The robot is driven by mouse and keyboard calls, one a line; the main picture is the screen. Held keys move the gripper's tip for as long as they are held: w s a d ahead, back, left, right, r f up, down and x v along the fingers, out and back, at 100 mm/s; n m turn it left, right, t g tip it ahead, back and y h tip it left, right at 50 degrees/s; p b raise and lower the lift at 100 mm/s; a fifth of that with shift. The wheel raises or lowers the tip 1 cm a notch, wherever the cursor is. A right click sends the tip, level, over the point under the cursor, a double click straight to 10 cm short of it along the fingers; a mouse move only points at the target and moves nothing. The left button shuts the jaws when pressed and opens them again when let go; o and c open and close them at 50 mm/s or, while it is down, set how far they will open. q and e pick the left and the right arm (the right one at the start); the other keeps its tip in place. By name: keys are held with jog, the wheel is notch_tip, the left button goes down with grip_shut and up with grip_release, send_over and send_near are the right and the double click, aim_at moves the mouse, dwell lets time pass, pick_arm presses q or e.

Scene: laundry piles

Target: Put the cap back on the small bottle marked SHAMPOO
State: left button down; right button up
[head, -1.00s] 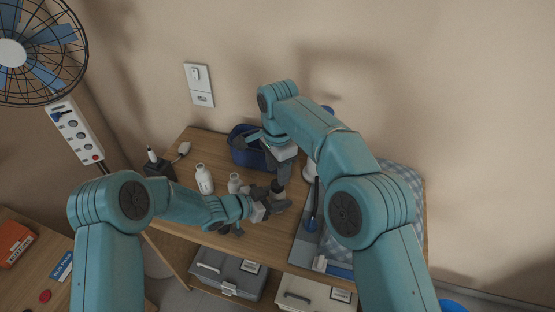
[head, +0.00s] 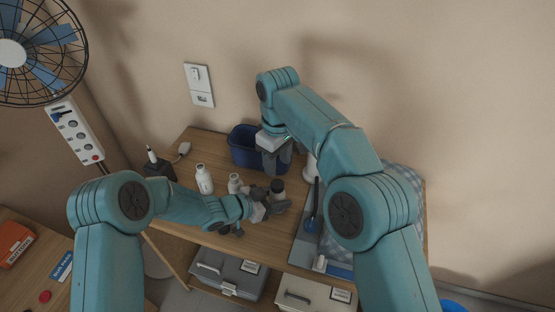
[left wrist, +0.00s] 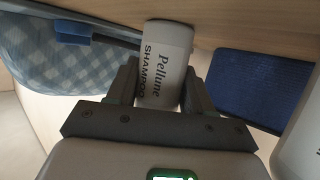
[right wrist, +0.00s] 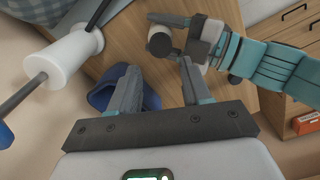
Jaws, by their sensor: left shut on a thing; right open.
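A small white bottle lettered Pellune SHAMPOO (left wrist: 165,60) is between the fingers of my left gripper (left wrist: 158,90), which is shut on it above the wooden table. In the head view, my left gripper (head: 264,199) holds the bottle upright near the table's middle. A dark round cap (head: 278,185) shows on its top; it also shows in the right wrist view (right wrist: 160,46). I cannot tell how firmly it sits. My right gripper (head: 277,166) is open and empty, above and a little behind the bottle; its spread fingers (right wrist: 158,78) show nothing between them.
Two other white bottles (head: 204,181) (head: 235,182) stand left of the held one. A blue bin (head: 242,153) is behind. A white cylinder (head: 311,166), a blue brush (head: 311,225) and checked cloth (head: 405,180) lie rightward. Storage boxes (head: 228,274) sit below.

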aim_at(277, 184)
jog(key=shift+f, duration=0.1)
jog(key=shift+f, duration=3.95)
grip_shut()
jog(key=m, duration=0.5)
jog(key=shift+m, duration=0.3)
jog(key=m, duration=0.6)
jog(key=shift+o, duration=1.7)
grip_release()
notch_tip(277, 184, up, 12)
